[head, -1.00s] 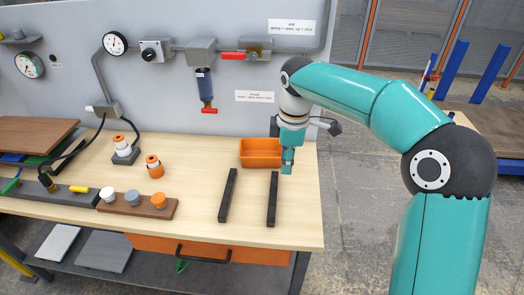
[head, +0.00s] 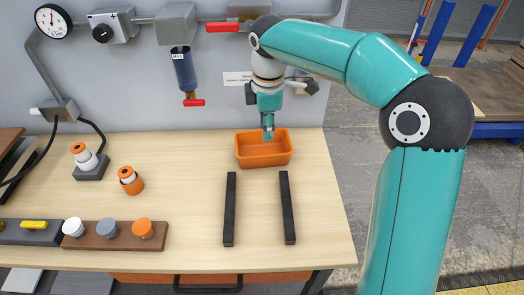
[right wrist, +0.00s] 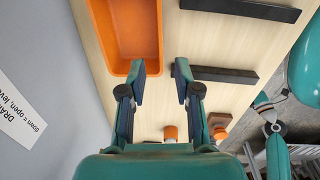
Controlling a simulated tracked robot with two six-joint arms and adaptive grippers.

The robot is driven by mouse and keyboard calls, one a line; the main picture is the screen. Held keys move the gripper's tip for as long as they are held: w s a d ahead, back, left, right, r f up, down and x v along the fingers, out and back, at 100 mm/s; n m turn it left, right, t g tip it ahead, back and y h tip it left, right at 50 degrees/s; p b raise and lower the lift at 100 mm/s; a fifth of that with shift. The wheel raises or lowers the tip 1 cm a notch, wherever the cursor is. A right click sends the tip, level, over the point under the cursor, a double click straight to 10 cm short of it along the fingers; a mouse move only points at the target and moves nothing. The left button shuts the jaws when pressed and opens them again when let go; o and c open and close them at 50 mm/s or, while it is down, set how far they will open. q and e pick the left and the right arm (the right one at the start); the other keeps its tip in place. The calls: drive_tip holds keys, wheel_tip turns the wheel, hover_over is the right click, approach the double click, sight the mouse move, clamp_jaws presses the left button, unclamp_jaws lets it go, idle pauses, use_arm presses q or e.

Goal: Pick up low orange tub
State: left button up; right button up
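The low orange tub (head: 263,160) sits on the wooden bench near its back edge in the head view. It looks empty, and it also shows at the upper left in the right wrist view (right wrist: 126,35). My right gripper (head: 268,138) hangs over the tub, its tip in front of the tub's back part in the head view. In the right wrist view its fingers (right wrist: 160,82) are spread with nothing between them. One finger overlaps the tub's end and the other is outside its side wall. A teal part at the right wrist view's lower right may be my left arm; its fingers are unclear.
Two black bars (head: 230,208) (head: 287,207) lie on the bench (head: 190,190) in front of the tub, with bare wood between them. A grey panel with valves stands behind.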

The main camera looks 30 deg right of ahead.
hover_over(264, 159)
wheel_tip(264, 159, down, 7)
drive_tip(key=shift+f, duration=2.8)
clamp_jaws()
